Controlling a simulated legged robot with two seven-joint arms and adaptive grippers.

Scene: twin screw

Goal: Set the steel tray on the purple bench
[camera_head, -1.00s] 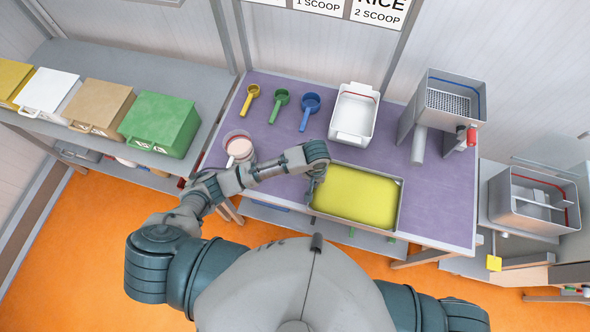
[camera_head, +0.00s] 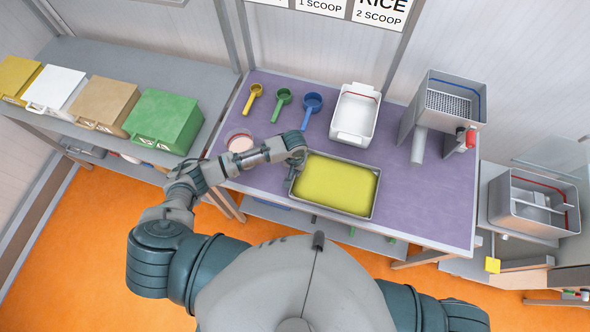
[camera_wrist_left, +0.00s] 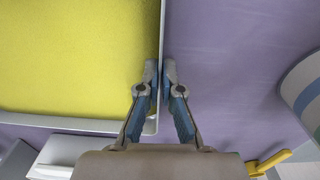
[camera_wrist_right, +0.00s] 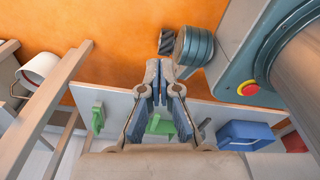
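The steel tray (camera_head: 377,196), holding a yellow slab-like fill, is over the front middle of the purple bench (camera_head: 433,205). I cannot tell whether it rests on the surface or is slightly above it. My left gripper (camera_head: 294,172) is at the tray's left rim. In the left wrist view its fingers (camera_wrist_left: 161,72) are closed on either side of the tray's thin rim (camera_wrist_left: 163,30). My right gripper (camera_wrist_right: 160,68) shows only in its wrist view, with its fingertips together and nothing between them, away from the tray.
Yellow (camera_head: 253,95), green (camera_head: 281,103) and blue (camera_head: 310,108) scoops and a white bin (camera_head: 354,116) stand behind the tray. A round pink-filled container (camera_head: 239,142) is at its left. A metal hopper (camera_head: 441,105) stands at the back right. The bench's right front is clear.

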